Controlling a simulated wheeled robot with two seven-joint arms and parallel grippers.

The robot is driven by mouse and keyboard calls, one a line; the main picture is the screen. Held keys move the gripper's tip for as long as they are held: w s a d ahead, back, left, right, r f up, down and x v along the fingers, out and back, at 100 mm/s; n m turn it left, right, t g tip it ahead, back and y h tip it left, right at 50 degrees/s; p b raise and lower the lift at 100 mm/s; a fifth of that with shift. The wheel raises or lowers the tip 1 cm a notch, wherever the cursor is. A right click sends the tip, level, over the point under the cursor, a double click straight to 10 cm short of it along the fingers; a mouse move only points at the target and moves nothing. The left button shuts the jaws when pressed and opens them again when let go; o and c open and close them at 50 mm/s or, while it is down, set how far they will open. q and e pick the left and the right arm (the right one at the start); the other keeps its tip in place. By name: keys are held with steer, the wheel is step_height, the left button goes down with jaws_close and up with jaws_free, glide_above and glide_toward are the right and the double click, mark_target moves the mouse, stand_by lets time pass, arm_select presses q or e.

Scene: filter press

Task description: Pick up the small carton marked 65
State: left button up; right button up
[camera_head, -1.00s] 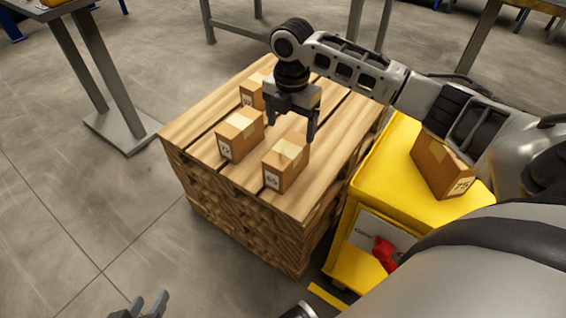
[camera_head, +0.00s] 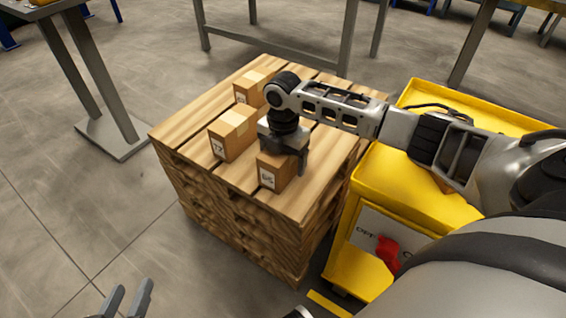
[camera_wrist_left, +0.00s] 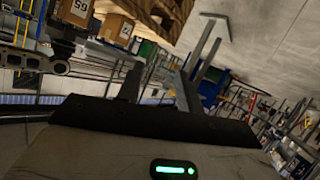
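The small carton marked 65 (camera_head: 268,177) stands upright at the near corner of a wooden pallet stack (camera_head: 225,188). It also shows upside down at the top of the left wrist view (camera_wrist_left: 74,10). My right gripper (camera_head: 285,155) is down over this carton, with one finger along its right side. The other finger is hidden, so I cannot tell whether it grips. My left gripper (camera_head: 127,298) is low at the bottom left, away from the cartons. Its fingers are apart and empty, also in the left wrist view (camera_wrist_left: 172,60).
A carton that seems marked 72 (camera_head: 230,140) stands close on the left, and another carton (camera_head: 247,92) stands behind it. A yellow cart (camera_head: 395,195) is beside the pallet on the right. Its carton is mostly hidden by my right arm. A metal table leg (camera_head: 85,80) stands left.

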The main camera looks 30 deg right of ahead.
steer(key=shift+r, duration=0.1)
steer(key=c, duration=1.4)
steer(key=shift+r, duration=0.1)
